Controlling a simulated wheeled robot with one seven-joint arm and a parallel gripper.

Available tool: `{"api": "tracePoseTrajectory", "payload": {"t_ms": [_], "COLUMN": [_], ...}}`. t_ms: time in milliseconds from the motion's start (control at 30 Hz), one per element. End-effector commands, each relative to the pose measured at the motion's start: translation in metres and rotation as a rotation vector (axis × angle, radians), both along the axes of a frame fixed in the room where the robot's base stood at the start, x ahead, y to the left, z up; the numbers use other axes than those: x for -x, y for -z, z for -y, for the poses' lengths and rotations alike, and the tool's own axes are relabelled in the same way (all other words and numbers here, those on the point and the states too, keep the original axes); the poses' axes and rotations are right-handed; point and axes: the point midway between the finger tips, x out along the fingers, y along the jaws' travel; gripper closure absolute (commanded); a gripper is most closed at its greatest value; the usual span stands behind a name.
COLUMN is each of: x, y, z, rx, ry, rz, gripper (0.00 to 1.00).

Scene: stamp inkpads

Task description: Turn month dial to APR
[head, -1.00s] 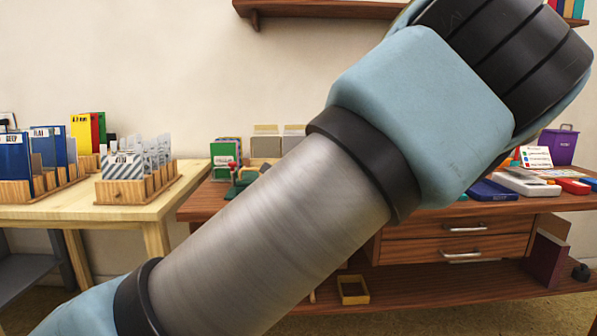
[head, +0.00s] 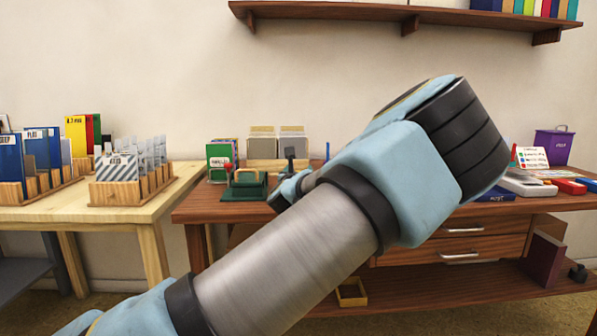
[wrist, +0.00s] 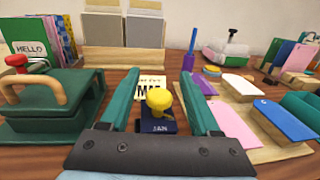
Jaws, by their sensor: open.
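In the wrist view, a month dial with a yellow knob (wrist: 158,101) stands on a small dark blue base (wrist: 160,127) marked JAN. Behind it is a cream card (wrist: 149,87) with large black letters, partly hidden by the knob; the visible part looks like MA and a further letter. My gripper (wrist: 160,73) is open, its two teal fingers spread on either side of the dial. The knob shows between the fingers, apart from both. In the head view my arm hides the dial, and the gripper cannot be made out clearly.
A green press (wrist: 48,104) with a wooden handle stands close left of my gripper. A wooden board (wrist: 240,130) with coloured tags lies close right. A purple-handled tool (wrist: 189,61) stands behind. In the head view a wall shelf (head: 330,14) hangs above the brown desk (head: 200,208).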

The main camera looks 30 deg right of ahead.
Motion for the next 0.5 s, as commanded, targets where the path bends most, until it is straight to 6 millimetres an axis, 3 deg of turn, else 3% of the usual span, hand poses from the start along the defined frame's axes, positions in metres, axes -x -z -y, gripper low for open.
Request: {"api": "tracePoseTrajectory", "payload": {"t_ms": [433,500], "x": [-0.0098,-0.0098], "y": [0.0001,0.0001], "z": [0.0059,0.0059], "rx": [0.0,0.0], "ry": [-0.001,-0.001], "rz": [-0.001,-0.001], "gripper": [0.37,0.45]}}
